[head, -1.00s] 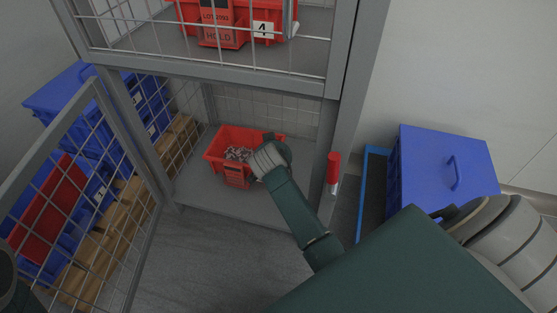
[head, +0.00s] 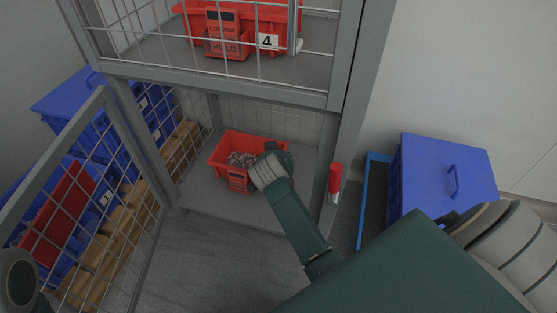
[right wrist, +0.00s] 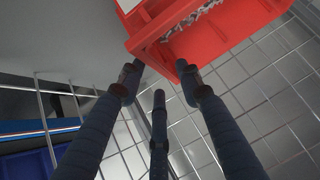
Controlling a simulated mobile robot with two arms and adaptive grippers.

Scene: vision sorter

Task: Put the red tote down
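A red tote (head: 217,160) with a red tag on its front and small grey metal parts inside sits level on the lower shelf (head: 205,200) of a grey rack. It also shows in the right wrist view (right wrist: 232,30), at the top. My right gripper (head: 272,160) is at the tote's right end in the head view, partly hiding it. In the right wrist view its fingers (right wrist: 159,75) are spread with a gap between them, and the tips are close by the tote's end; I cannot tell whether they touch it. My left gripper is out of view.
Another red tote (head: 272,20), marked 4 and HOLD, stands on the shelf above. Open mesh panels and posts frame the rack. Blue lidded bins stand left, beyond the mesh (head: 80,185), and right (head: 440,165). A red cylinder (head: 335,178) is at the right post.

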